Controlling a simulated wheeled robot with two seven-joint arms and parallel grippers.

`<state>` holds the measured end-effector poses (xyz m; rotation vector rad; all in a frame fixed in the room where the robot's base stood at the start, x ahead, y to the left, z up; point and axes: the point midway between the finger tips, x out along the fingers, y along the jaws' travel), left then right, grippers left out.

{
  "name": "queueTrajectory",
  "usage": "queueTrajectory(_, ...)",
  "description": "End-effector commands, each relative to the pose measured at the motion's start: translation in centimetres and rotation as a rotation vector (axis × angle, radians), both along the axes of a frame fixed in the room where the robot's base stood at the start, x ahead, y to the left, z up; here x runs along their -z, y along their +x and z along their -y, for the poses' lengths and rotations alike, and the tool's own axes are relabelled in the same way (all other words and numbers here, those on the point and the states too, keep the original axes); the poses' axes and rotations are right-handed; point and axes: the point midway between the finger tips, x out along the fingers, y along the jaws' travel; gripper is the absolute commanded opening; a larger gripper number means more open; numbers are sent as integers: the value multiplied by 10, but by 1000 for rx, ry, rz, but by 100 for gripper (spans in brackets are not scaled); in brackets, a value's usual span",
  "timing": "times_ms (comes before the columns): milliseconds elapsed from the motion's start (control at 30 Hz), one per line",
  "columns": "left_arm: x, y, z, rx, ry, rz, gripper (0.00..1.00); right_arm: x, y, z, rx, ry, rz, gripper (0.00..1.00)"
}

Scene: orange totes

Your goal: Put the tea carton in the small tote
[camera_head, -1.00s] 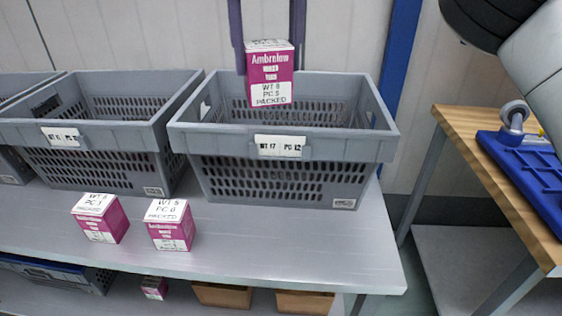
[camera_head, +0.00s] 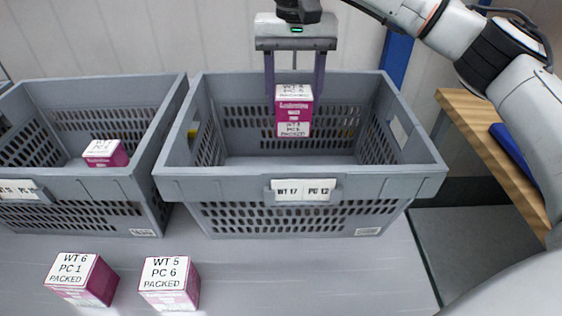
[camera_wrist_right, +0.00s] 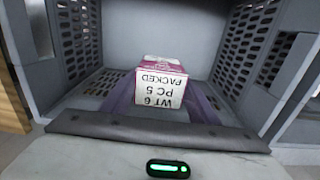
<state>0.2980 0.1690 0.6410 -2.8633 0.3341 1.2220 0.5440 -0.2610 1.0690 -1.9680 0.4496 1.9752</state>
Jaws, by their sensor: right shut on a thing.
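A magenta-and-white tea carton (camera_head: 294,112) is held upright between the two purple fingers of my right gripper (camera_head: 294,92). It hangs inside the opening of the right grey tote (camera_head: 230,188), in front of its back wall and apparently above its floor. In the right wrist view the carton (camera_wrist_right: 161,85) sits between the fingers, with the tote's slotted walls around it. The right tote's label reads WT 17. Both totes in view are grey and look similar in size. My left gripper is not in view.
Another grey tote (camera_head: 80,188) stands close on the left, with a similar carton (camera_head: 106,153) in it. Two more cartons (camera_head: 82,279) (camera_head: 169,283) stand on the grey shelf (camera_head: 300,270) in front. A wooden-topped table (camera_head: 478,130) with a blue object is at the right.

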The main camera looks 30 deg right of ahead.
Motion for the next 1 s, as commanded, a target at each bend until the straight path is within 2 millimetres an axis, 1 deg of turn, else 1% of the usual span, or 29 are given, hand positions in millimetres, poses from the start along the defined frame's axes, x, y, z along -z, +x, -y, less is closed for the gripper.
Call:
queueTrajectory(100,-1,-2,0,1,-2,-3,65,24,-2,2,2,-2,-5,26)
queueTrajectory(200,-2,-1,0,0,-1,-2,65,42,-2,1,1,-1,-4,26)
queueTrajectory(300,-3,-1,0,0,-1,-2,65,52,-1,1,1,0,-2,26)
queueTrajectory(467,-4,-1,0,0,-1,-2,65,64,-1,1,1,-1,-3,26)
queueTrajectory(633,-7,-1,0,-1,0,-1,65,88,-2,1,1,-1,-3,26)
queueTrajectory(700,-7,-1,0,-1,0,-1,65,93,-1,1,1,0,-2,26)
queueTrajectory(1000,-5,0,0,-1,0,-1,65,96,-1,0,1,0,-1,26)
